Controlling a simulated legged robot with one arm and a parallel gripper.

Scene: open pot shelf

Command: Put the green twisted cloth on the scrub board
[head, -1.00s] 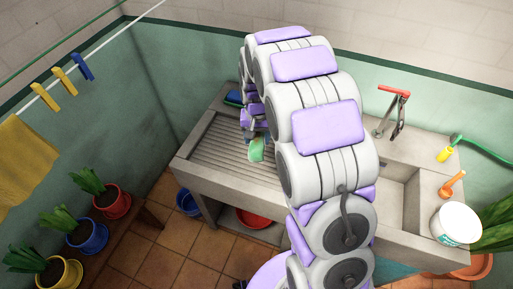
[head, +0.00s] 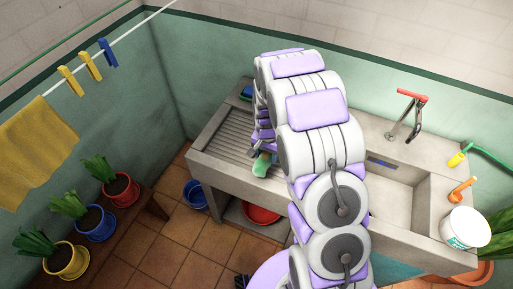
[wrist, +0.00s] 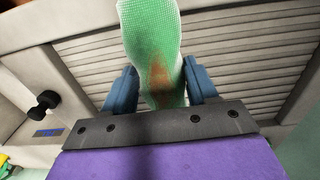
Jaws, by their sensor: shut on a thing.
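The green twisted cloth (wrist: 155,50) is between the two blue fingers of my gripper (wrist: 158,90), which is shut on it. It is light green with a brown stain, and its upper end runs out of the wrist view. In the head view a small part of the cloth (head: 263,165) shows beside my arm, at the front edge of the scrub board. The scrub board (head: 222,137) is the ridged grey slab on the left of the sink; its ridges (wrist: 245,60) lie behind the cloth in the wrist view. My arm hides part of the board. I cannot tell whether the cloth touches it.
The sink basin (head: 388,198) lies right of the board, with a red-handled tap (head: 405,112) behind. A white tub (head: 465,228) stands on the right rim. A blue object (head: 246,92) sits at the board's back. Potted plants (head: 95,228) stand at the left.

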